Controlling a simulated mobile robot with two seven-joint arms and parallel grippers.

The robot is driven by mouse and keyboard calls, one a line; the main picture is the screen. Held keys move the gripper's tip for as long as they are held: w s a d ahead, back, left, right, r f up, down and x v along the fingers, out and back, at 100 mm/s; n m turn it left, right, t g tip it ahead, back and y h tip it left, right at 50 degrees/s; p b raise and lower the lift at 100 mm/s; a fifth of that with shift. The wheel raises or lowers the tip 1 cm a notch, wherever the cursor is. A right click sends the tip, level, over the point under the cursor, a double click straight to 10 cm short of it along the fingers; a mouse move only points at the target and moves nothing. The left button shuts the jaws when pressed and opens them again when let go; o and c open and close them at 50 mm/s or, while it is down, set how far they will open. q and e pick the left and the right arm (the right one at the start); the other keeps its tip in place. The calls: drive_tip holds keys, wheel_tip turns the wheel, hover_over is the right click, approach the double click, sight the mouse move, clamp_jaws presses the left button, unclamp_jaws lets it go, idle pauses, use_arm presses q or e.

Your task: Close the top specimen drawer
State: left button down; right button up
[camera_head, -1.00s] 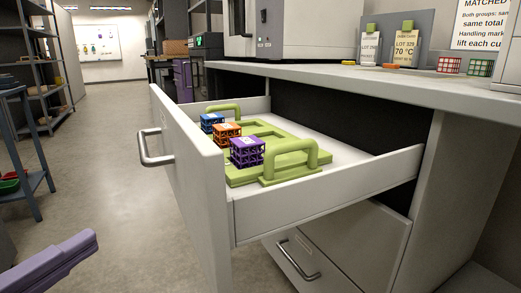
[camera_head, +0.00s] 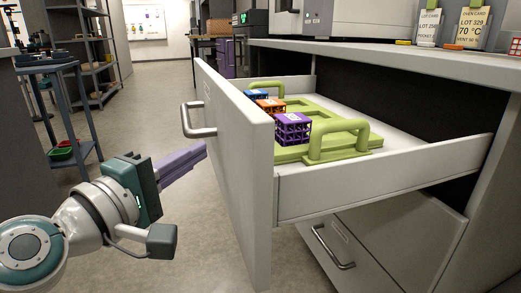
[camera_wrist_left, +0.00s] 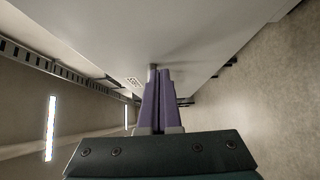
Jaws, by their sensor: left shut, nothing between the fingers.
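The top specimen drawer (camera_head: 237,130) stands pulled well out of the bench. Its white front carries a silver bar handle (camera_head: 197,121). A green tray (camera_head: 345,155) with two arched handles lies in it, holding a purple lattice cube (camera_head: 292,129), an orange one (camera_head: 270,106) and a blue one (camera_head: 255,95). My left gripper (camera_head: 202,150) has its purple fingers shut and empty, left of the drawer front and just below the handle. In the left wrist view the shut fingers (camera_wrist_left: 160,75) point toward a pale surface; contact cannot be told. My right gripper is not in view.
A lower drawer (camera_head: 345,245) sits beneath, slightly out. Cards, including an oven card (camera_head: 471,27), stand on the bench top (camera_head: 390,55). A blue-grey cart (camera_head: 60,110) and shelving stand at left. The floor between cart and drawer is clear.

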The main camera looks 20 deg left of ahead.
use_arm(q)
drive_tip(key=shift+w+d, duration=0.45)
drive_tip(key=shift+d, duration=0.25)
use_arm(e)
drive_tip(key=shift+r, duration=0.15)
use_arm(q)
drive_tip(key=shift+d, duration=0.1)
